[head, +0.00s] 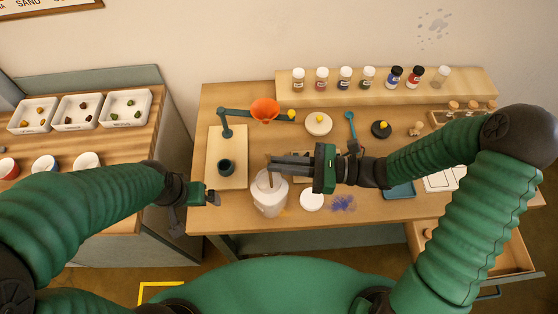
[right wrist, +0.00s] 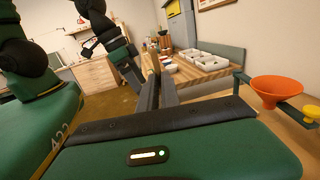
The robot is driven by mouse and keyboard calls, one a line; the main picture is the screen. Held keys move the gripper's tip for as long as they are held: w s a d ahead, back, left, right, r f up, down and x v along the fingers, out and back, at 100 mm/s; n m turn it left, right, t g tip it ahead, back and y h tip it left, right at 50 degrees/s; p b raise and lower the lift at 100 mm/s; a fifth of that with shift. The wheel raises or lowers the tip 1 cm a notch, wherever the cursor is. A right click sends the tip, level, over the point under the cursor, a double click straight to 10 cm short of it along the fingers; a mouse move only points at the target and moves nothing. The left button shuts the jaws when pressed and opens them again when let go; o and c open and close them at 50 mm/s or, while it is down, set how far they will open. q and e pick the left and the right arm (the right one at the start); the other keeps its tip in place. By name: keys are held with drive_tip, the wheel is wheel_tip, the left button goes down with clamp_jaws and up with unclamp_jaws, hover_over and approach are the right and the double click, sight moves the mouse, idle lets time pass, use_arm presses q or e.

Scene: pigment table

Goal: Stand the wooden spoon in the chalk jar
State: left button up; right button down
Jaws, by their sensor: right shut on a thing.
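The chalk jar (head: 269,204) is a whitish tub standing open near the front of the table in the head view. My right gripper (head: 272,163) reaches in from the right, above the jar's mouth. It is shut on the wooden spoon (head: 269,178), a thin brown stick that points down at the jar's opening. The fingers cover part of the spoon, and I cannot tell how deep its lower end is. In the right wrist view a brown piece of the spoon (right wrist: 155,63) shows at the fingertips. My left gripper (head: 205,199) hangs at the table's left edge, apart from the jar; its jaws are unclear.
A white round lid (head: 312,200) lies right of the jar, beside blue powder (head: 342,203). A dark cup (head: 226,167) on a board and an orange funnel (head: 265,108) on a stand are behind left. Small bottles (head: 345,78) line the back shelf. A drawer (head: 480,262) stands open at front right.

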drive_tip(key=c, duration=1.6)
unclamp_jaws()
drive_tip(key=shift+a, duration=0.2)
use_arm(q)
drive_tip(key=shift+a, duration=0.4)
use_arm(e)
drive_tip(key=shift+o, duration=0.5)
drive_tip(key=shift+a, duration=0.2)
use_arm(q)
drive_tip(key=shift+d, duration=0.15)
use_arm(e)
drive_tip(key=shift+d, duration=0.15)
use_arm(q)
wheel_tip(320, 180, down, 2)
drive_tip(key=shift+d+b, duration=0.1)
drive_tip(key=shift+b, duration=0.9)
use_arm(e)
drive_tip(key=s+d, duration=0.2)
drive_tip(key=d, duration=1.4)
drive_tip(key=shift+s+d, duration=0.25)
drive_tip(key=shift+d, duration=0.05)
